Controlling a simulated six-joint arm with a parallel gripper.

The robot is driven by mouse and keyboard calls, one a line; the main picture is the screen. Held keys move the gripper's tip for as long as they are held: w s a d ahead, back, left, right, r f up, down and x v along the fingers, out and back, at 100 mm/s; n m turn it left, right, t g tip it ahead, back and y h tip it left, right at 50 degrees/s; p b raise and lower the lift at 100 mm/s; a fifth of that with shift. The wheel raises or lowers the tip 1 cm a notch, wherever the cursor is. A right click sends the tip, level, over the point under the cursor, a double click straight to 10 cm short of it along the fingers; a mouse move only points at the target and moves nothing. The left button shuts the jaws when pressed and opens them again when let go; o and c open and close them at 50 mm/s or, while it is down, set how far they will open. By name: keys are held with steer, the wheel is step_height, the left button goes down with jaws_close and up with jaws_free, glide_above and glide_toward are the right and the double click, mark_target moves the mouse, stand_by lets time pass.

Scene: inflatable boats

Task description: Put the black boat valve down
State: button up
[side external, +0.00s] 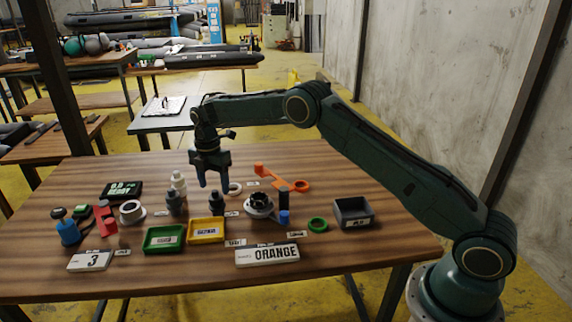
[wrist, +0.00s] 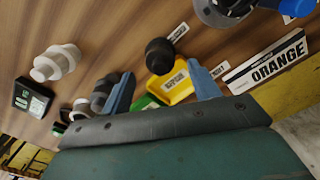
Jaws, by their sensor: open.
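A black boat valve (side external: 216,205) stands upright on the wooden table, just behind the yellow tray (side external: 206,232). My gripper (side external: 213,184) is above it, pointing down, with its jaws open and empty. In the wrist view the black valve (wrist: 160,55) shows between and beyond the two blue fingers, apart from both. A dark grey valve (side external: 174,204) stands to its left, and a white valve (side external: 179,182) stands behind that one. In the wrist view the left finger partly covers the dark grey valve (wrist: 102,92).
A green tray (side external: 164,240) lies left of the yellow one. A round grey-and-black fitting (side external: 259,204) and an orange tool (side external: 282,179) lie to the right. A grey bin (side external: 353,212) stands at the right edge. An ORANGE sign (side external: 267,255) is in front. The table's back left is clear.

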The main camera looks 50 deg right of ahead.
step_height(320, 180, up, 8)
steer(key=shift+r, duration=0.15)
stand_by(0.3)
stand_by(0.4)
steer(key=s+r+m+t, duration=0.3)
steer(key=s+r+m, duration=0.7)
steer(key=s+r, duration=0.95)
steer(key=s+f+m+t, duration=0.1)
steer(key=s+m, duration=0.2)
steer(key=s, duration=0.5)
steer(key=s+f+m, duration=0.2)
steer(key=s+m, duration=0.2)
steer(key=s, duration=0.5)
steer(key=s+f+m+t, duration=0.1)
steer(key=s+f+m, duration=0.1)
steer(key=s, duration=0.7)
steer(key=shift+s+d+f+m+t, duration=0.2)
steer(key=shift+d+f+m+t, duration=0.1)
steer(key=shift+m, duration=0.5)
